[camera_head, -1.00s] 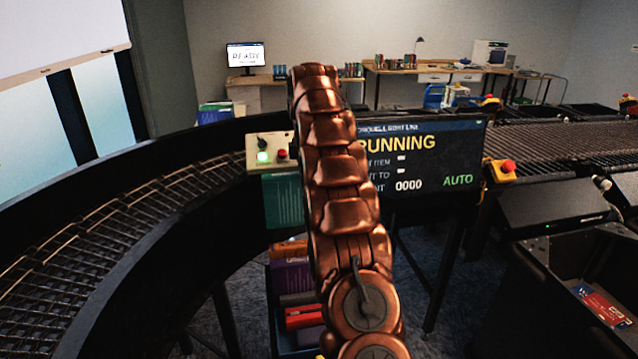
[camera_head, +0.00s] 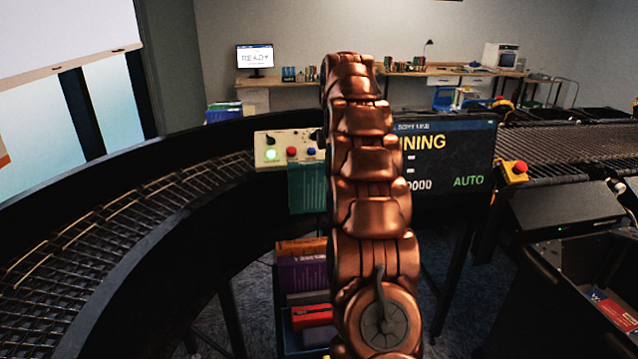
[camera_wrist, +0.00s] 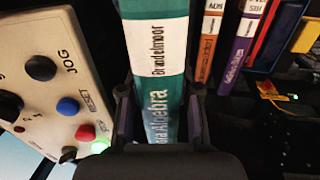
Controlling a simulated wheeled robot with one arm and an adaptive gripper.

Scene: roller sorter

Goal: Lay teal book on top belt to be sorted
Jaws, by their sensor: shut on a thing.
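The teal book (camera_wrist: 158,18) stands spine toward the wrist camera, with a white label band and dark title text. My gripper (camera_wrist: 158,103) is shut on it, one finger on each side of the spine. In the head view the teal book (camera_head: 306,190) shows just below the control box, partly behind my arm. My gripper's fingers are hidden there. The top belt is probably the dark roller belt (camera_head: 570,143) at the right; the book is apart from it.
A control box (camera_wrist: 60,85) with knobs and buttons is close left of the book. More books (camera_head: 303,272) stand in a bin below. A screen (camera_head: 450,170) reads partly "RUNNING" and "AUTO". A curved roller conveyor (camera_head: 120,230) fills the left.

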